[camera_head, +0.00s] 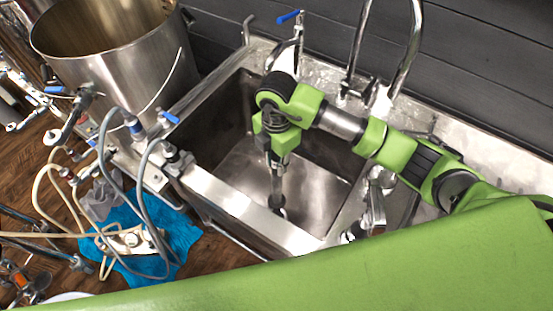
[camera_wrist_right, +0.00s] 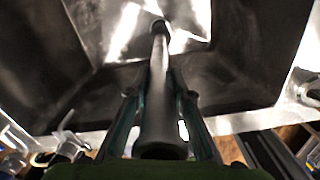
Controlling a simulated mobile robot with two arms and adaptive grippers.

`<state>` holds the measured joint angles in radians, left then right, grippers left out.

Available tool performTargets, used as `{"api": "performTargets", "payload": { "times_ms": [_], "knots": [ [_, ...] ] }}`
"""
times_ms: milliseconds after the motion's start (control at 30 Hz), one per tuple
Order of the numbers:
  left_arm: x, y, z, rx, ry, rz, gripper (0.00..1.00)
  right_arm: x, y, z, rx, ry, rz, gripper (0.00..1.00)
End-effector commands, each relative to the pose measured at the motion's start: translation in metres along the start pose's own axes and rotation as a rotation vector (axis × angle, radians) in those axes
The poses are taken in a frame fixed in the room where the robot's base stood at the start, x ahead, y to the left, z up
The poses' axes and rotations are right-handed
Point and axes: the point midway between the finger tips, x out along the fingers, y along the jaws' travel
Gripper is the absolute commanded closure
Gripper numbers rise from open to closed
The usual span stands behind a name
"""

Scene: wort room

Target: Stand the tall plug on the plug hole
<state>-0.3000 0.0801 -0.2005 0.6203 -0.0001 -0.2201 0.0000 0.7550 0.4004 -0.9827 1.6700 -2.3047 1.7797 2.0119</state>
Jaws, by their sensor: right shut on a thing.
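My right gripper (camera_head: 276,158) hangs down inside the sink and is shut on the tall plug (camera_head: 276,186), a slim grey tube held roughly upright. In the right wrist view the tall plug (camera_wrist_right: 158,95) runs between the two fingers (camera_wrist_right: 160,105), away from the camera toward the sink floor. Its far end is dark and round. In the head view the plug hole (camera_head: 281,212) shows as a small round patch at the plug's lower end, mostly covered. I cannot tell whether the plug touches it or stays just above. My left gripper is not in view.
The steel sink (camera_head: 225,196) has walls all around my right gripper. Taps (camera_head: 375,95) stand along its back edge, another tap (camera_head: 376,205) at the right. A large steel pot (camera_head: 125,75) stands left, with hoses (camera_head: 120,190) and a blue cloth (camera_head: 180,232) below.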

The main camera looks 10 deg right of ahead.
Motion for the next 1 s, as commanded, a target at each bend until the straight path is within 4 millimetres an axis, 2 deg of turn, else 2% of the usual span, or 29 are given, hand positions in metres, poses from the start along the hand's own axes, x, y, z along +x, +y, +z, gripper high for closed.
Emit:
{"api": "performTargets", "payload": {
  "times_ms": [33,1000],
  "knots": [
    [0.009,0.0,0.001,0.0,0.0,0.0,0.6,0.01,0.001,0.0,0.0,0.001,0.002,1.0],
    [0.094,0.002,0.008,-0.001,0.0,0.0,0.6,0.118,0.0,0.0,0.0,0.0,0.002,1.0]
  ]
}}
